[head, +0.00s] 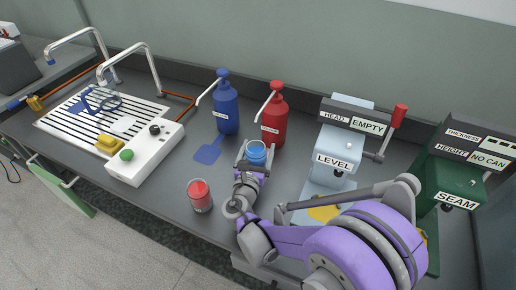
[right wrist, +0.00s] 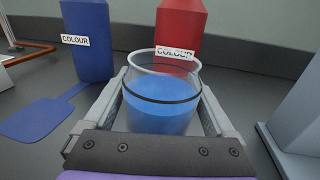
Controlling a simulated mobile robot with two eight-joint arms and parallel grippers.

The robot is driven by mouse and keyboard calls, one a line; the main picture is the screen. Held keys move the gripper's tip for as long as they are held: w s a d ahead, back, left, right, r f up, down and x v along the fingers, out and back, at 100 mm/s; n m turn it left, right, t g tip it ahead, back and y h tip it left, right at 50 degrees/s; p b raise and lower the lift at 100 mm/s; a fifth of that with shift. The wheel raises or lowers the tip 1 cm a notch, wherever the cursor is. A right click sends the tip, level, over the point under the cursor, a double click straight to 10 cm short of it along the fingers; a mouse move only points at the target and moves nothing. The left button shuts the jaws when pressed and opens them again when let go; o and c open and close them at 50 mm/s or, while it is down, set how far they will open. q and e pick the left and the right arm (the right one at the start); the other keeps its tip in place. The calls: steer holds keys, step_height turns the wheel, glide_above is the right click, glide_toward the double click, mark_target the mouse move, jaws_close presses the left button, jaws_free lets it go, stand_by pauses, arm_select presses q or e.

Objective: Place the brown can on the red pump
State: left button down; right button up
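My right gripper (head: 256,158) has its fingers closed around a clear can with blue contents (head: 256,148). In the right wrist view this can (right wrist: 163,105) is upright, with a finger against each side. It is just in front of the red pump (head: 273,115), a red bottle labelled COLOUR with a spout to the left; the pump also shows in the right wrist view (right wrist: 180,25). Whether the can touches the surface below is hidden. A second clear can with red contents (head: 200,195) stands near the counter's front edge. No brown can is visible. My left gripper is not in view.
The LEVEL machine (head: 338,155) is close to the right; the green SEAM machine (head: 450,180) is farther right. A white slatted drainer (head: 85,115) lies left.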

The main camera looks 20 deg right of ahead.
mark_target(253, 164)
steer(key=shift+o, duration=0.4)
steer(key=shift+r, duration=0.25)
steer(key=shift+s+a, duration=0.2)
steer(key=shift+s, duration=0.05)
steer(key=v, duration=1.1)
steer(key=shift+s+a, duration=0.1)
steer(key=shift+s, duration=0.05)
